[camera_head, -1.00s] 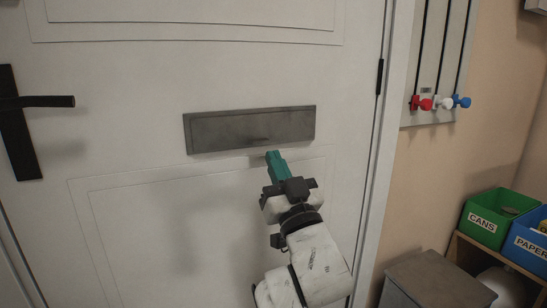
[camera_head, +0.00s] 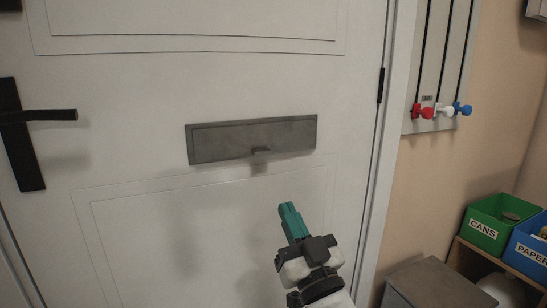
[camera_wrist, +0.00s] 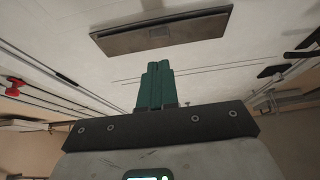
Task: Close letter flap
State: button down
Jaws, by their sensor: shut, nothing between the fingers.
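The letter flap (camera_head: 225,142) is a dark grey metal plate in a frame on the white door. In the wrist view the letter flap (camera_wrist: 190,31) shows near the top, ahead of the fingers. My gripper (camera_head: 287,207) has teal fingers, shut together and empty. It is below and slightly right of the flap, apart from it. The wrist view also shows the shut fingers (camera_wrist: 153,70) clear of the plate.
A black door handle (camera_head: 45,115) is at the left. Red, white and blue knobs (camera_head: 443,111) sit on a wall panel at the right. Green (camera_head: 485,230) and blue (camera_head: 525,262) bins stand on a shelf at the lower right. A grey box (camera_head: 425,285) stands near the door frame.

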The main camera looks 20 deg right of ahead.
notch_tip(320, 180, up, 4)
jog(key=g+p, duration=0.2)
jog(key=p, duration=0.7)
jog(key=g+p, duration=0.4)
jog(key=p, duration=1.6)
send_near(263, 153)
jog(key=w+p, duration=0.1)
jog(key=w, duration=0.3)
jog(key=w+p, duration=0.1)
jog(key=w, duration=0.2)
jog(key=shift+f+p, duration=0.3)
jog(key=shift+p, duration=0.05)
jog(key=shift+f, duration=0.1)
jog(key=w+t+b, duration=0.1)
jog(key=b, duration=0.4)
